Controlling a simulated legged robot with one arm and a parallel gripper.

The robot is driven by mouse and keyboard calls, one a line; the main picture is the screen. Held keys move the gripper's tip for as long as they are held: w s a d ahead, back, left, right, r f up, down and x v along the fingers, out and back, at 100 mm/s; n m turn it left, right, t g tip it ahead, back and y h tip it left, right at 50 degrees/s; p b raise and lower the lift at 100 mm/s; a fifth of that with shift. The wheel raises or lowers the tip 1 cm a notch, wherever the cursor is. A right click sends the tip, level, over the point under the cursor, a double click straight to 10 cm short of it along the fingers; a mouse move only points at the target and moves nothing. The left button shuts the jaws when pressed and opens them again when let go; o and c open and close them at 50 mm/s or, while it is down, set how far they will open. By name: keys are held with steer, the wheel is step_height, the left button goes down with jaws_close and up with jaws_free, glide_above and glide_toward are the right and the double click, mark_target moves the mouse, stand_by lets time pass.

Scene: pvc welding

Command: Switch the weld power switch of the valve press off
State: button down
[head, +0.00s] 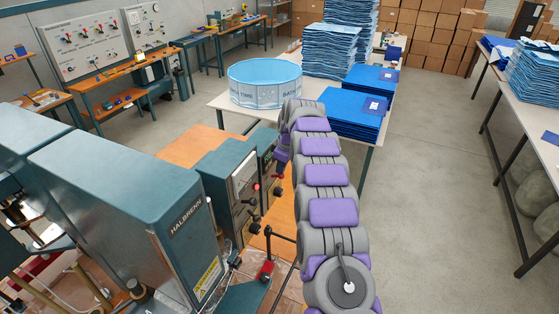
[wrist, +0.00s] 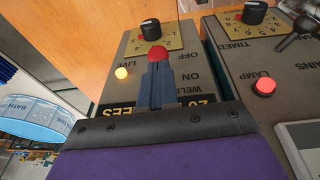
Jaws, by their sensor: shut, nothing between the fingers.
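The weld power switch (wrist: 157,53) shows a round red knob in the wrist view, on a grey panel (wrist: 117,62) with upside-down OFF, ON and WELD lettering. My gripper (wrist: 157,72) is shut and empty. Its fingertips are right at the knob, overlapping its lower edge in the picture; whether they touch I cannot tell. The fingers hide the lever's base, so its position is unclear. An amber LIVE lamp (wrist: 121,73) glows beside it. In the head view, the valve press's teal control boxes (head: 218,172) stand left of my arm, and my fingertips cannot be made out.
A second panel (wrist: 240,60) with a dial (wrist: 255,12) and lit red lamp (wrist: 264,87) lies right of the fingers. A large teal machine (head: 130,205) stands left. A blue pool (head: 265,83) and blue stacks (head: 350,115) are on the table behind.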

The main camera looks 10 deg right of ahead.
steer(key=shift+f+b, duration=0.25)
steer(key=shift+b, duration=0.1)
